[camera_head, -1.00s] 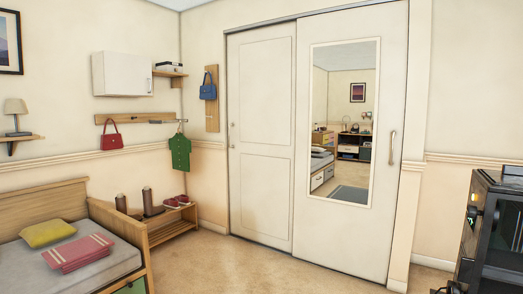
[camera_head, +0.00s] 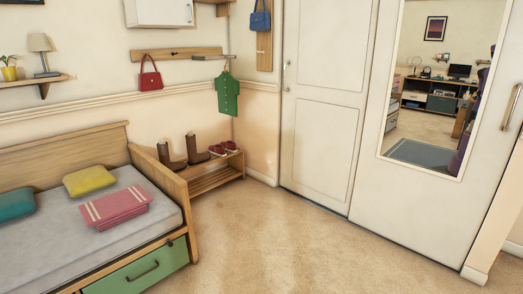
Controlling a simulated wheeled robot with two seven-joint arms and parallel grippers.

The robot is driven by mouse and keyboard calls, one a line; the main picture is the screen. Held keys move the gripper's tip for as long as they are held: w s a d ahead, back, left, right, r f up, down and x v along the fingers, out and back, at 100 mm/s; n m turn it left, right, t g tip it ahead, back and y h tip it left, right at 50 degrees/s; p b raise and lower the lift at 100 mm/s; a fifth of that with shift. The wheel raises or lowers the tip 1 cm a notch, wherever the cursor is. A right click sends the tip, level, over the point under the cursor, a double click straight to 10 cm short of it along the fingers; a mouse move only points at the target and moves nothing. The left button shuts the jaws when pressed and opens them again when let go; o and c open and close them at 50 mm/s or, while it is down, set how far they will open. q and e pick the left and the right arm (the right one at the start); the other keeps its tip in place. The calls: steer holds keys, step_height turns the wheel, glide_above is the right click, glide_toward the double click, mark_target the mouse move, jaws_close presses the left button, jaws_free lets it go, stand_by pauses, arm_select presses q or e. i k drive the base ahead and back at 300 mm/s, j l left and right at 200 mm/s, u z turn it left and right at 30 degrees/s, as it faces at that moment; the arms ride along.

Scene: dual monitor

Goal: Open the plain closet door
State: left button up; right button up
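The plain closet door (camera_head: 323,110) is the white panelled door in the middle right of the head view. It is shut, with a small handle (camera_head: 287,75) near its left edge. The mirrored closet door (camera_head: 400,205) stands beside it on the right and overlaps its right edge. It carries a tall mirror (camera_head: 433,90) and a long vertical handle (camera_head: 511,107). Neither of my grippers shows in the view.
A bed (camera_head: 150,195) with a wooden frame and green drawer stands at the left. A low wooden shoe rack (camera_head: 214,180) with boots and red shoes stands left of the closet. The carpet (camera_head: 290,250) before the closet is clear.

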mark_target(329, 48)
steer(key=i, duration=4.3)
